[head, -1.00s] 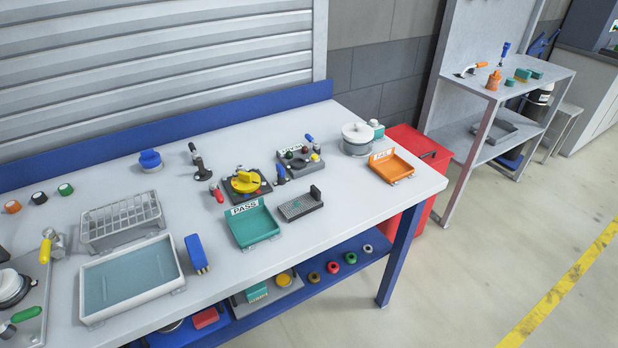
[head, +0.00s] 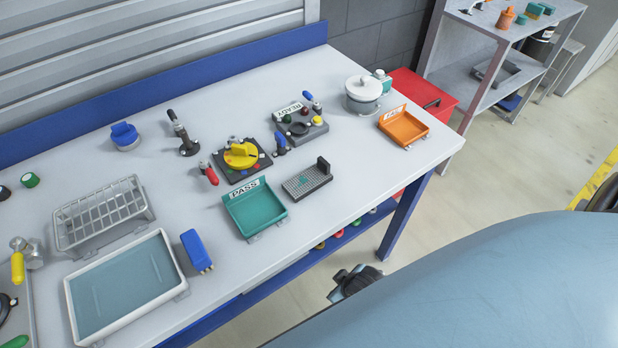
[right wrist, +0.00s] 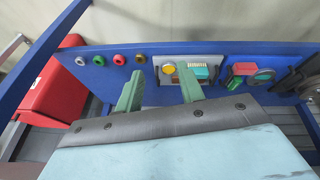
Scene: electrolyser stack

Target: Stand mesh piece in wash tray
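The wash tray (head: 172,260) is a white tray holding bluish liquid, at the lower left of the bench in the head view. A small grey perforated plate (head: 305,183) with a dark upright end lies at mid bench; I cannot tell if it is the mesh piece. My right gripper (head: 354,283) is by the bench's front edge, partly hidden by my arm. In the right wrist view its two green fingers (right wrist: 158,85) are apart with nothing between them, facing the lower shelf. My left gripper is not in view.
A wire rack (head: 103,215) stands behind the wash tray, and a blue block (head: 196,250) is right of it. A teal PASS tray (head: 256,208) and an orange tray (head: 404,127) are farther right.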

